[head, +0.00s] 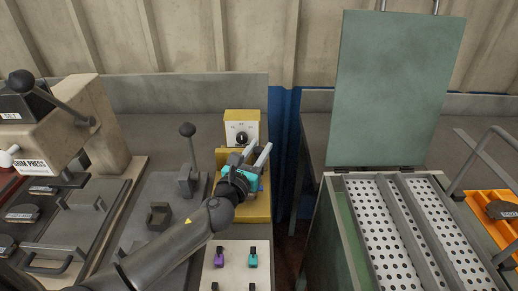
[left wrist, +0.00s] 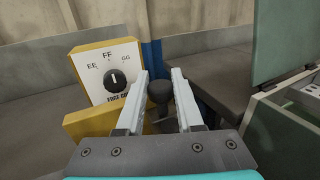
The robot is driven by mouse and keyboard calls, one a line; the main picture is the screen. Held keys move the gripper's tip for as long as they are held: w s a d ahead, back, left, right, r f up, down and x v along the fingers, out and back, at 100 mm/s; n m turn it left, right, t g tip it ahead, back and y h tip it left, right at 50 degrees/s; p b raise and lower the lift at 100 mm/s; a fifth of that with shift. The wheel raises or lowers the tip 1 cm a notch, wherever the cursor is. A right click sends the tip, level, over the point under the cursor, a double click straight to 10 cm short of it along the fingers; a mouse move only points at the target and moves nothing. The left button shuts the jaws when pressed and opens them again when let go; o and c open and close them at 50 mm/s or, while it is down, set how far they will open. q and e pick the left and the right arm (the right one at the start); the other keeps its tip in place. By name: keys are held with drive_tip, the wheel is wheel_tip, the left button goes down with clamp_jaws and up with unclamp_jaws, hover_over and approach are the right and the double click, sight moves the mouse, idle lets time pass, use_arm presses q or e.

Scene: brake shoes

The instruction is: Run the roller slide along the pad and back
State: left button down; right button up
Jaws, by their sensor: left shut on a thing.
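The yellow fixture (head: 258,208) stands at the back edge of the middle bench, with a dial box (head: 242,127) marked EE, FF and GG behind it. The dial box also shows in the left wrist view (left wrist: 108,68). My left gripper (head: 257,152) reaches over the fixture from the front. In the left wrist view, its two pale fingers (left wrist: 160,98) are on either side of a dark round knob (left wrist: 160,90), and it is shut on this knob. The roller and pad cannot be made out; my gripper and wrist cover much of the fixture. My right gripper is not in view.
A black-knobbed lever (head: 187,158) and a small dark holder (head: 159,215) stand left of my arm. A pale board (head: 228,275) with purple and teal pieces lies in front. A perforated bin (head: 440,237) with a raised green lid (head: 395,85) stands right, across a gap.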

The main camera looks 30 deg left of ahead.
sight(239, 150)
use_arm(q)
drive_tip(key=a, duration=0.1)
drive_tip(key=s+a, duration=0.1)
drive_tip(key=a, duration=0.1)
drive_tip(key=s+a, duration=0.1)
drive_tip(key=shift+s+a+f, duration=0.1)
drive_tip(key=shift+s+a, duration=0.05)
drive_tip(key=shift+a, duration=0.15)
drive_tip(key=shift+d, duration=0.1)
drive_tip(key=c, duration=0.6)
unclamp_jaws()
drive_tip(key=shift+o, duration=0.2)
drive_tip(key=s, duration=0.4)
drive_tip(key=s+b, duration=0.1)
drive_tip(key=s, duration=0.4)
drive_tip(key=s+b, duration=0.1)
drive_tip(key=s, duration=0.4)
drive_tip(key=shift+d, duration=0.4)
drive_tip(key=shift+s, duration=0.55)
